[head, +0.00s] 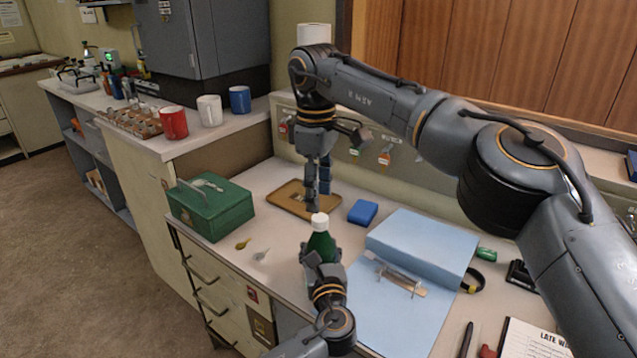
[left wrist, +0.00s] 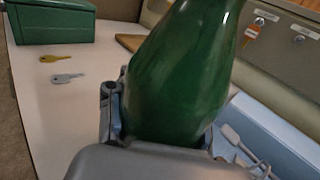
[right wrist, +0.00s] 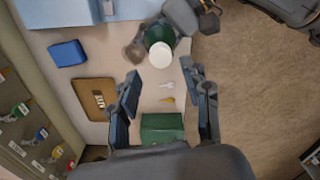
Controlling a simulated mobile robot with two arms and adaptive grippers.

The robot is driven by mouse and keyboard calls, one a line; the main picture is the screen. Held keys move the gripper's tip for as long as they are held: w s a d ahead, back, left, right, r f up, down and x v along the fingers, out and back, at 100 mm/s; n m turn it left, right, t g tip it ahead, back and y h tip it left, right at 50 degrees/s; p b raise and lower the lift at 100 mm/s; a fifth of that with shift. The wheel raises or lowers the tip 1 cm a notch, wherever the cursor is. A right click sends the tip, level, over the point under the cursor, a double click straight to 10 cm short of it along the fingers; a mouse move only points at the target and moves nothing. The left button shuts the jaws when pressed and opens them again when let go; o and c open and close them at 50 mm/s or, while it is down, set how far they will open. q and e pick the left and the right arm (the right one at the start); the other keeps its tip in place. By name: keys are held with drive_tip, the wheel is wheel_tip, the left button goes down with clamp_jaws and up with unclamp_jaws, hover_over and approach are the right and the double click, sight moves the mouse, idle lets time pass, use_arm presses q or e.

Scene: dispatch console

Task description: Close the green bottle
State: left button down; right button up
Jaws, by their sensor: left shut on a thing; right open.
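The green bottle (head: 320,243) stands upright near the desk's front edge with a white cap (head: 320,221) on its top. It fills much of the left wrist view (left wrist: 180,75). In the right wrist view the white cap (right wrist: 160,54) is seen from above; I cannot tell how tightly it sits. My left gripper (head: 321,262) is shut around the bottle's body. My right gripper (head: 318,200) is open and empty, pointing down above the desk, behind and above the bottle in the head view. In the right wrist view its fingers (right wrist: 162,98) are apart, with the cap beyond them.
A green metal box (head: 211,207) stands left of the bottle, with two keys (head: 252,249) between. A brown tray (head: 290,199), a blue block (head: 363,212) and a light-blue binder (head: 420,245) lie behind and right. Red, white and blue mugs (head: 209,110) stand on the higher counter.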

drive_tip(key=n, duration=0.5)
drive_tip(key=shift+r, duration=0.2)
drive_tip(key=n, duration=0.3)
drive_tip(key=shift+r+n, duration=0.2)
drive_tip(key=shift+n, duration=0.2)
drive_tip(key=n, duration=0.5)
drive_tip(key=shift+a+r+n, duration=0.1)
drive_tip(key=shift+r+n, duration=0.1)
drive_tip(key=shift+n, duration=0.1)
drive_tip(key=n, duration=0.3)
drive_tip(key=shift+r+n, duration=0.2)
drive_tip(key=shift+n, duration=0.2)
drive_tip(key=n, duration=0.3)
drive_tip(key=shift+r+n, duration=0.15)
drive_tip(key=shift+n, duration=0.25)
drive_tip(key=n, duration=0.5)
drive_tip(key=shift+r+n, duration=0.2)
drive_tip(key=shift+n, duration=0.1)
drive_tip(key=n, duration=0.5)
drive_tip(key=shift+r, duration=0.2)
drive_tip(key=n, duration=0.5)
drive_tip(key=shift+r, duration=0.15)
